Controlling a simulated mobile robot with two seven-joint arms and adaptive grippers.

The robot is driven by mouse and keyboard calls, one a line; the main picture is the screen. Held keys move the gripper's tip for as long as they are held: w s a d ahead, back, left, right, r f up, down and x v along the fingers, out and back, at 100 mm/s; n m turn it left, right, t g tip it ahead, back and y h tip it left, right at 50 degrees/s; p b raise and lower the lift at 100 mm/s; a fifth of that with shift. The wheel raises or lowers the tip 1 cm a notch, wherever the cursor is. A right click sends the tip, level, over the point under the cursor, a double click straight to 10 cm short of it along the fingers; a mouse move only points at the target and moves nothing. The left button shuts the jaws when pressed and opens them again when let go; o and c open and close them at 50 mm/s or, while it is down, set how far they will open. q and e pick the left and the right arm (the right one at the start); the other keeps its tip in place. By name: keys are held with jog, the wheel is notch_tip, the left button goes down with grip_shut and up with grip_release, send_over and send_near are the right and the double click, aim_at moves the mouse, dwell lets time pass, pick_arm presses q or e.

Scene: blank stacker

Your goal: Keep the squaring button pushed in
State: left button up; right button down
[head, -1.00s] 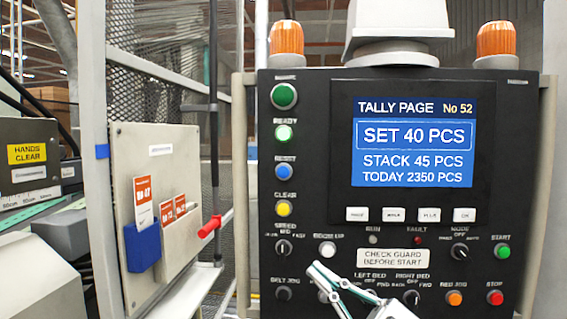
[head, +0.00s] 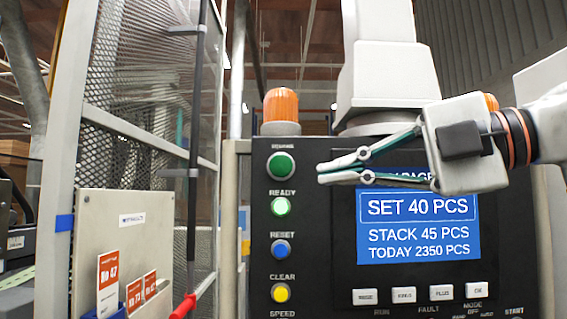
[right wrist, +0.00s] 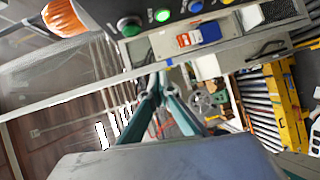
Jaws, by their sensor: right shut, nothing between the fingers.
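The dark green button (head: 281,166) is at the top left of the black control panel; the small label above it is blurred, but it looks like the squaring button. It also shows in the right wrist view (right wrist: 130,27). My right gripper (head: 322,172) is shut and empty, its pale fingertips to the right of that button in the picture. A gap shows between the tips and the button, and the button's face is uncovered. In the right wrist view the fingertips (right wrist: 155,88) also appear apart from it. My left gripper is out of view.
Below are a lit green READY lamp (head: 281,207), a blue RESET button (head: 281,249) and a yellow CLEAR button (head: 280,293). The screen (head: 418,235) is partly behind my right gripper. An orange beacon (head: 281,106) stands above the panel. A mesh guard (head: 140,90) is at left.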

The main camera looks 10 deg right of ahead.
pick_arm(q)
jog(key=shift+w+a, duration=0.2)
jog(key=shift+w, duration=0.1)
pick_arm(e)
jog(key=d+r+m+t, duration=0.1)
jog(key=r, duration=0.1)
jog(key=s+d+r+m+t+h, duration=0.1)
jog(key=d, duration=0.1)
jog(key=shift+r, duration=0.4)
jog(key=shift+a, duration=0.15)
jog(key=p, duration=0.3)
send_near(273, 165)
jog(key=x, duration=0.4)
jog(key=shift+a+r, duration=0.1)
jog(key=shift+a, duration=0.45)
jog(key=shift+w, duration=0.45)
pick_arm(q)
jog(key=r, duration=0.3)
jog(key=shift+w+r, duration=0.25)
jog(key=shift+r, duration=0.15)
